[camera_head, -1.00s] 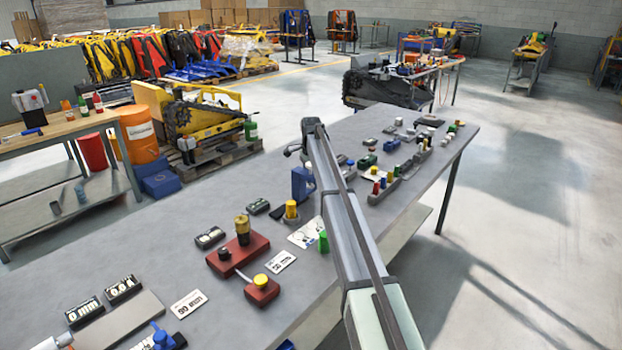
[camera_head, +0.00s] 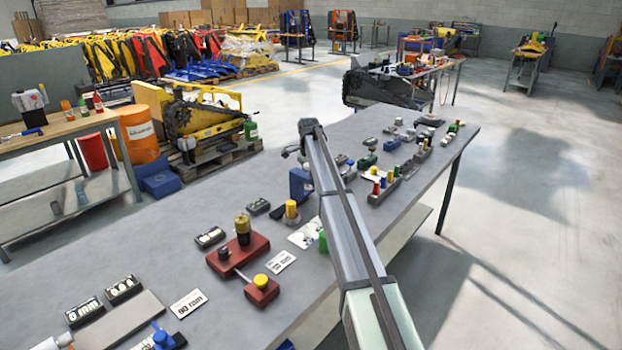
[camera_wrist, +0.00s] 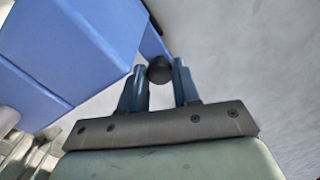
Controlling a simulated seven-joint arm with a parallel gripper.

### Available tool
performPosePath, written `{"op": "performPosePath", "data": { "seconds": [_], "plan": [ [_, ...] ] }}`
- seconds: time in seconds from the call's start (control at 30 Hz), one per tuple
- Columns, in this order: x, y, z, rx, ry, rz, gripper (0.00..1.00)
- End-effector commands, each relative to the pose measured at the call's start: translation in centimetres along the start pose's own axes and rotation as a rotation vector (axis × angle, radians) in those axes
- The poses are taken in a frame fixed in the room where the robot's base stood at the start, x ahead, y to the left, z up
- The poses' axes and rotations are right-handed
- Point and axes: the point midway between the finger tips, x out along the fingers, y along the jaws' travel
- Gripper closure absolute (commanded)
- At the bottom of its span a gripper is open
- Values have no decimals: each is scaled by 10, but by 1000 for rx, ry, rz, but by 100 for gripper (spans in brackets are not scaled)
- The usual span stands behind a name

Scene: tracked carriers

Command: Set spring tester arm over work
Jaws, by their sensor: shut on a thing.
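A blue device (camera_head: 299,186), which I take to be the spring tester, stands on the grey bench, partly behind my arm. In the wrist view its large blue body (camera_wrist: 70,45) fills the upper left. A dark round knob (camera_wrist: 159,70) sits beside a narrow blue piece. My gripper (camera_wrist: 160,66) is shut on this knob, one finger on each side. In the head view my arm hides the fingers and the knob. What lies under the tester arm is not clear.
The bench (camera_head: 150,240) carries a red base with a yellow-topped post (camera_head: 242,230), a red box with a yellow button (camera_head: 262,291), a yellow cylinder (camera_head: 291,210) and white cards (camera_head: 188,303). Several small fixtures (camera_head: 378,184) stand right of my arm. The bench's left rear is clear.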

Motion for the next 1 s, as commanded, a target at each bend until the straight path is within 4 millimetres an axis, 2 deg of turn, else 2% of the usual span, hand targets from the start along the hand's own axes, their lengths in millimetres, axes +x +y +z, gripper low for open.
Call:
{"op": "performPosePath", "data": {
  "seconds": [0.2,0.33,0.43,0.67,0.7,0.93,1.0],
  "plan": [
    [1,24,52,-4,-1,0,100],
    [0,34,78,-3,-1,0,100],
    [0,37,86,-3,-1,0,100],
    [0,37,88,-3,-5,3,100],
    [0,37,88,-3,-5,4,68],
    [0,36,87,-2,-3,2,46],
    [0,36,87,-2,-3,2,43]
  ]
}}
